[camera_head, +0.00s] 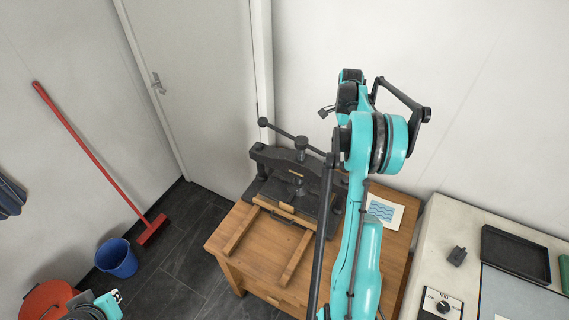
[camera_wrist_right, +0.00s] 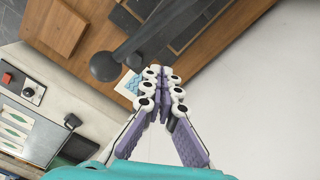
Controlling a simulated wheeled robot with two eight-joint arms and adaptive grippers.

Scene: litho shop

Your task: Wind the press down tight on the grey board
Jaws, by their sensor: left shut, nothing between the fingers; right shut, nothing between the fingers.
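The dark iron press (camera_head: 270,160) stands on a wooden bench (camera_head: 228,238). Its long bar handle (camera_head: 285,134) crosses the screw top and has a ball at its left end; its right end goes behind my right arm. In the right wrist view, a ball end of the bar (camera_wrist_right: 104,66) is left of my right gripper (camera_wrist_right: 162,78), which is shut and empty and apart from the ball. The right gripper is hidden behind its arm in the head view. My left gripper (camera_head: 114,298) is shut and empty at the lower left, far from the press. I cannot make out the grey board.
A print with blue waves (camera_head: 381,210) lies right of the press. A pale counter (camera_head: 450,225) with a black tray (camera_head: 515,254) and a dial box (camera_head: 440,304) stands at right. A blue bucket (camera_head: 117,258) and red broom (camera_head: 152,230) are on the floor at left.

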